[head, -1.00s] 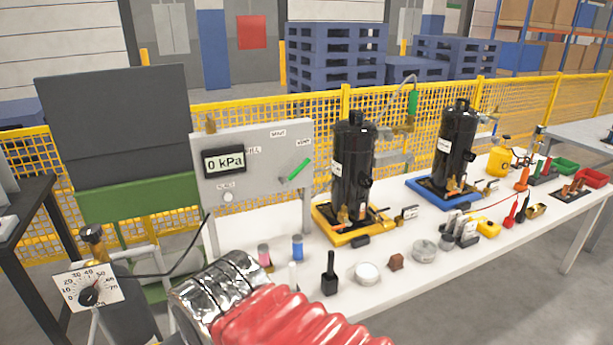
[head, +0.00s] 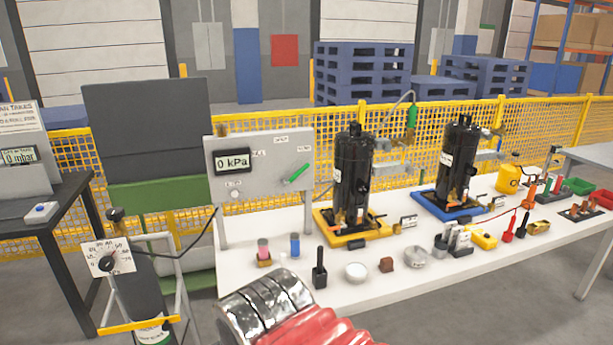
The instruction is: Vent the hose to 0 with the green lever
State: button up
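The green lever (head: 296,174) is on the right side of a grey panel (head: 262,186) in the head view. It slants up to the right, next to small labels too small to read surely. A display (head: 232,161) on the panel's left reads 0 kPa. A round knob (head: 235,194) sits below the display. My arm, in a red ribbed sleeve with a silver wrap, shows at the bottom centre. My gripper is not visible in the view.
Two black compressors (head: 354,180) (head: 458,160) stand on a yellow and a blue tray on the white table (head: 300,270). Several small items line the table's front. A gas cylinder with a dial gauge (head: 110,257) stands at left. A black bench (head: 72,220) is at far left.

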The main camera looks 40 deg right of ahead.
aim_at(308, 165)
jog(key=z, duration=0.15)
jog(key=i, duration=1)
jog(key=z, duration=0.05)
